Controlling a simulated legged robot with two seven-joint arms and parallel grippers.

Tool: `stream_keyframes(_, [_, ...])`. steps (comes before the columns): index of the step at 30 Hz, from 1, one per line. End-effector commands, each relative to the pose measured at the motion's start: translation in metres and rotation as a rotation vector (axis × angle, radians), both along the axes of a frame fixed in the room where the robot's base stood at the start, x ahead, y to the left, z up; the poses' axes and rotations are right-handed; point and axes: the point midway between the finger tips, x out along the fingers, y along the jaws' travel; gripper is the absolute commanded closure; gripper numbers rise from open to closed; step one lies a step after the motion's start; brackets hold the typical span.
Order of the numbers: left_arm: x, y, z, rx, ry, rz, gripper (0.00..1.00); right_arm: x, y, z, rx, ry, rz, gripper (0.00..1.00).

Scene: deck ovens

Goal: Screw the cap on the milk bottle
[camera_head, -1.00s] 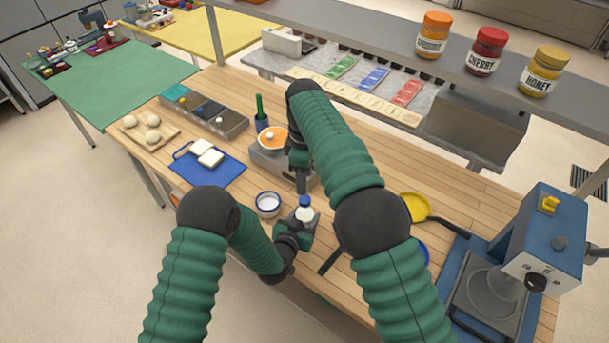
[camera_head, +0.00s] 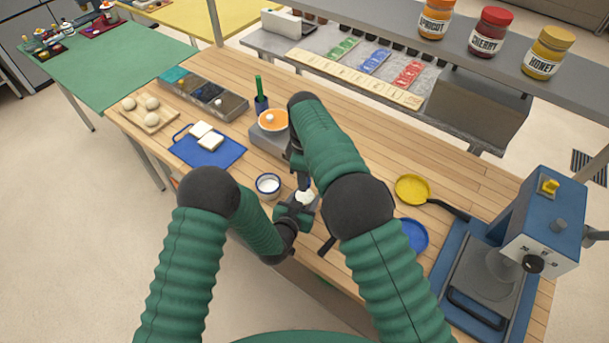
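The milk bottle (camera_head: 305,198) stands near the table's front edge; only its white upper part shows. My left gripper (camera_head: 297,209) reaches in from the left and is closed around the bottle's side. My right gripper (camera_head: 304,182) points down from above, right at the bottle's top. A small bit of the blue cap (camera_head: 309,184) shows beside its fingertips. The fingers and arm hide most of the cap, so I cannot tell whether they grip it or how it sits on the bottle's neck.
A white bowl with a blue rim (camera_head: 268,185) stands just left of the bottle. Behind are a scale with an orange pan (camera_head: 273,120) and a blue board with bread (camera_head: 226,155). A yellow pan (camera_head: 412,189), a blue plate (camera_head: 413,236) and a blue press (camera_head: 545,225) are right.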

Motion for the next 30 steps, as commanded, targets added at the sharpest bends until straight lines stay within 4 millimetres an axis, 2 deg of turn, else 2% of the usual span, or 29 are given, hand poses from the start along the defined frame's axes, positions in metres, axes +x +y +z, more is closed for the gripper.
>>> stream_keyframes(1, [0.0001,-0.0002,0.0005,0.000,-0.001,0.000,1.00,0.0006,-0.0002,0.0002,0.000,-0.002,0.000,0.77])
stream_keyframes(6, [0.0000,-0.0002,0.0004,0.000,-0.001,0.000,1.00,0.0008,-0.0004,0.0003,-0.001,-0.003,0.000,0.99])
stream_keyframes(13, [-0.0002,-0.0003,0.0004,-0.001,-0.001,-0.001,1.00,0.0013,-0.0007,0.0005,-0.001,-0.004,-0.012,1.00])
stream_keyframes(16, [-0.0003,-0.0004,0.0003,-0.001,-0.001,-0.001,1.00,0.0015,-0.0009,0.0006,-0.001,-0.005,-0.111,1.00])
stream_keyframes(20, [-0.0004,-0.0005,0.0002,0.000,0.000,-0.001,1.00,0.0018,-0.0007,0.0005,-0.003,-0.006,-0.429,1.00])
stream_keyframes(27, [-0.0007,-0.0006,0.0001,0.000,0.000,-0.002,1.00,0.0021,-0.0001,0.0001,-0.007,-0.007,-1.193,1.00])
stream_keyframes(30, [-0.0007,-0.0008,0.0001,0.000,0.000,-0.002,1.00,0.0023,0.0000,0.0000,-0.007,-0.007,-1.445,1.00])
